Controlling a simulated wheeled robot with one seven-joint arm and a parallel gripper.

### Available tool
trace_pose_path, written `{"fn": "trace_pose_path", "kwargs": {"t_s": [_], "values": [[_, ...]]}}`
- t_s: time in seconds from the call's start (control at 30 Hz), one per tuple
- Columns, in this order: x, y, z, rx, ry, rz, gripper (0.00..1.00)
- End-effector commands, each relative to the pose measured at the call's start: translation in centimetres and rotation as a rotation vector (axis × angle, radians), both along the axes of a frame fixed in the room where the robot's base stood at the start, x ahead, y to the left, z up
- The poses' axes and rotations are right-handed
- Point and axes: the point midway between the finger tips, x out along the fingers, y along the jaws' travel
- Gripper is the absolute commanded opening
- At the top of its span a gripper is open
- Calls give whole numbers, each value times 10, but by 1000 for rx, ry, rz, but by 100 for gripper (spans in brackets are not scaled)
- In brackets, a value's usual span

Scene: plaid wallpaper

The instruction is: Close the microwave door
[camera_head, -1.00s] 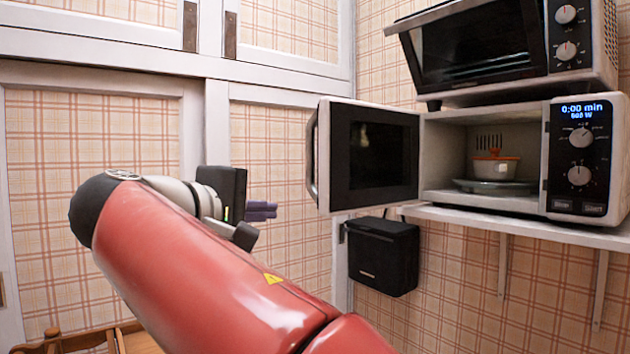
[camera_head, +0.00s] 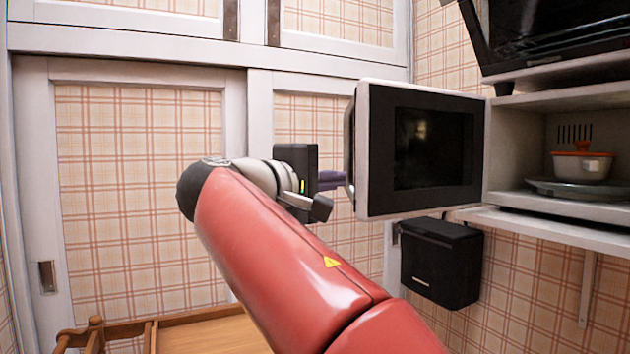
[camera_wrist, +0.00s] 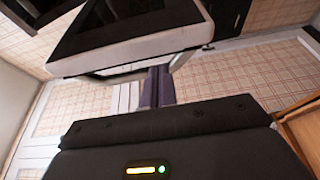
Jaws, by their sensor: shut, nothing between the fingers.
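The microwave (camera_head: 515,145) stands on a wall shelf at the right, its door (camera_head: 365,150) swung wide open to the left with the dark window facing me. A grey handle (camera_head: 349,140) runs along the door's free edge. Inside the cavity an orange-and-white lidded pot (camera_head: 583,165) sits on the turntable plate (camera_head: 585,188). My gripper (camera_head: 333,180) is shut and empty, its purple fingers close to the lower part of the handle. In the wrist view the fingers (camera_wrist: 157,88) reach toward the door's edge (camera_wrist: 150,48) and handle. I cannot tell whether they touch it.
A second oven (camera_head: 555,35) stands on top of the microwave. A black box (camera_head: 440,262) hangs on the wall below the door. White panelled cabinet doors (camera_head: 140,170) stand behind my arm. A wooden piece of furniture (camera_head: 200,335) is at the lower left.

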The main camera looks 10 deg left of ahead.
Motion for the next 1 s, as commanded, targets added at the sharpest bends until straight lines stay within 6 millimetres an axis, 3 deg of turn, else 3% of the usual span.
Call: {"fn": "trace_pose_path", "kwargs": {"t_s": [0.2,0.43,0.77,1.0], "values": [[20,-13,1,0,0,-2,0],[24,-14,0,0,0,0,0],[20,-17,-1,1,-1,10,0],[0,-36,-5,3,-2,86,0]]}}
